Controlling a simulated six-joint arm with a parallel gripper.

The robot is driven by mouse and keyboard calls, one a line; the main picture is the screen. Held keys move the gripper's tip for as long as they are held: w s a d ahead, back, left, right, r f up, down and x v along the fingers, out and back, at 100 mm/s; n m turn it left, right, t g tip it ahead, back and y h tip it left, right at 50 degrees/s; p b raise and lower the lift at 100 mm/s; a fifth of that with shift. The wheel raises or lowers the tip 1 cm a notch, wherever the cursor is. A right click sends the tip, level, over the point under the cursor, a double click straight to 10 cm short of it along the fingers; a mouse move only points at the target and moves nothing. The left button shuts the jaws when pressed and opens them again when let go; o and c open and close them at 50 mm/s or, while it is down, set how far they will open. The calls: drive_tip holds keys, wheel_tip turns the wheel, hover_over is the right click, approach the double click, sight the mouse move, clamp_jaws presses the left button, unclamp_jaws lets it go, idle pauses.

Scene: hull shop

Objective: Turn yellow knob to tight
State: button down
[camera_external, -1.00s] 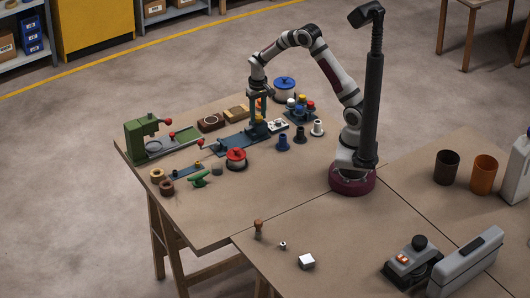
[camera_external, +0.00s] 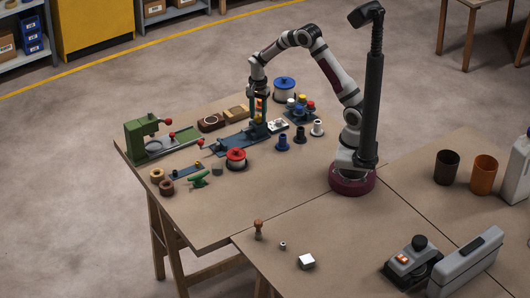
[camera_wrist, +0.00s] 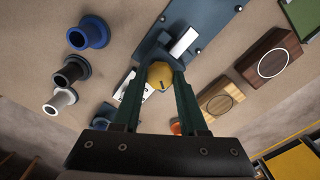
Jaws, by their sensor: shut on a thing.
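The yellow knob (camera_wrist: 159,75) sits between the fingertips of my gripper (camera_wrist: 160,80) in the wrist view, and both fingers press against its sides. A dark pointer mark shows on the knob's top. Below the knob is the blue plate (camera_wrist: 205,22), with a white label strip (camera_wrist: 184,42) close by. In the external view my gripper (camera_external: 259,116) points down at the right end of the blue plate (camera_external: 228,143). The knob is mostly hidden by the fingers there. I cannot read the tight marking.
Blue, black and white flanged pieces (camera_external: 283,142) stand right of the plate. A red-topped spool (camera_external: 236,158) stands in front, and a green press (camera_external: 148,135) is at left. Brown blocks (camera_external: 211,123) lie behind.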

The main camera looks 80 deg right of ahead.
sight(258, 117)
drive_tip(key=shift+m, duration=1.9)
drive_tip(key=shift+c, duration=2.2)
unclamp_jaws()
wheel_tip(258, 117, up, 16)
drive_tip(key=shift+a, duration=0.1)
